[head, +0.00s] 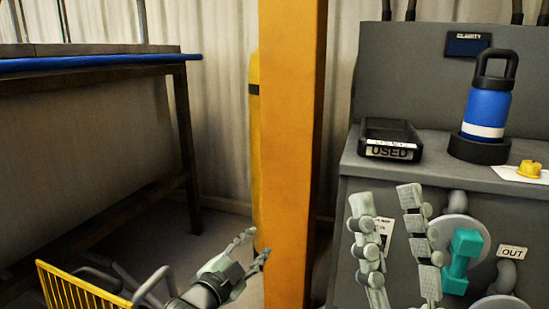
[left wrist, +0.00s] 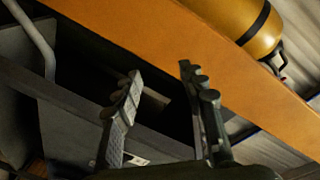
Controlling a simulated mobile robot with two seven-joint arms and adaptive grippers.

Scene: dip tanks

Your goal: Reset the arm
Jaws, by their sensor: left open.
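My left gripper (head: 257,246) is low in the middle of the head view, just left of the orange post (head: 290,120). Its fingers are apart and nothing shows between them. The left wrist view shows the same open gripper (left wrist: 160,72), with the orange post (left wrist: 180,45) running diagonally behind it. My right gripper (head: 384,196) points upward in front of the grey cabinet (head: 440,170). Its two fingers stand apart with a clear gap and hold nothing.
A blue bottle (head: 487,108) stands in a dark holder on the cabinet, beside a black tray (head: 390,138) marked USED and a yellow knob (head: 530,168). A teal handle (head: 461,260) sits right of my right gripper. A yellow basket (head: 75,288) is lower left, below a dark table (head: 90,65).

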